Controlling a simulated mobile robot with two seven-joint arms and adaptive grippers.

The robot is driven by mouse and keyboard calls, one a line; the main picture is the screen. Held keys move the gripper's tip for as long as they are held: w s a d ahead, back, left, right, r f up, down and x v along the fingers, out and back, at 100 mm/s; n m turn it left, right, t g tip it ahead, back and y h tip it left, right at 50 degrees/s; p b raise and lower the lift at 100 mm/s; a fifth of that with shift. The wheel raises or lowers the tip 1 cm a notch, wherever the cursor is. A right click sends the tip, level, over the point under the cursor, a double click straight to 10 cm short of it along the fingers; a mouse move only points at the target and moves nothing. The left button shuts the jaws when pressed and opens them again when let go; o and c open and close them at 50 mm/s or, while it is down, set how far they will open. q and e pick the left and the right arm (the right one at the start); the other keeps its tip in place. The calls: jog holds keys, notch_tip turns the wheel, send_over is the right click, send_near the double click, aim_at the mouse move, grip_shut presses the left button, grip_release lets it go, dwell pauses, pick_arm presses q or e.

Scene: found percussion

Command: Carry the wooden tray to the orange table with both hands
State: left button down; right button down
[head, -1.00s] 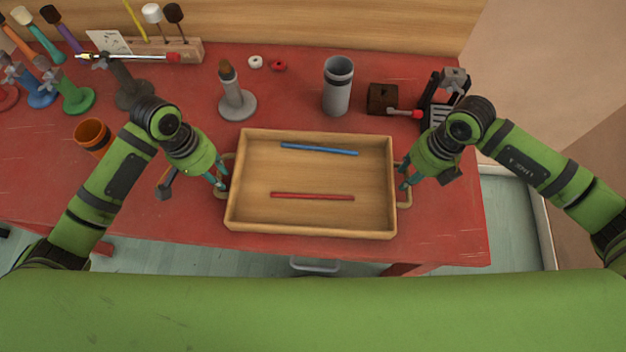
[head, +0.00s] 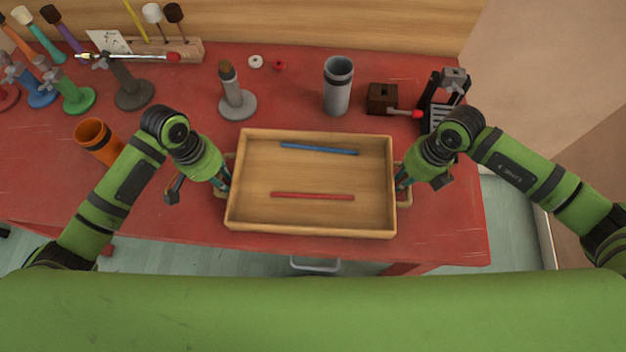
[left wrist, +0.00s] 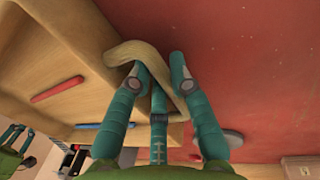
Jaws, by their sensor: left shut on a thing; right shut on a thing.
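The wooden tray (head: 315,225) is on the red table, with a blue stick (head: 319,149) and a red stick (head: 312,196) lying in it. My left gripper (head: 224,183) is shut on the tray's left handle, which also shows between the teal fingers in the left wrist view (left wrist: 135,52). My right gripper (head: 402,181) is shut on the right handle; its fingertips are partly hidden by the arm and tray edge. No orange table can be made out in these views.
Several coloured mallets stand at the back left.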

pick_arm(q)
jog(key=shift+r, duration=0.15)
pick_arm(e)
jog(key=shift+r, duration=0.15)
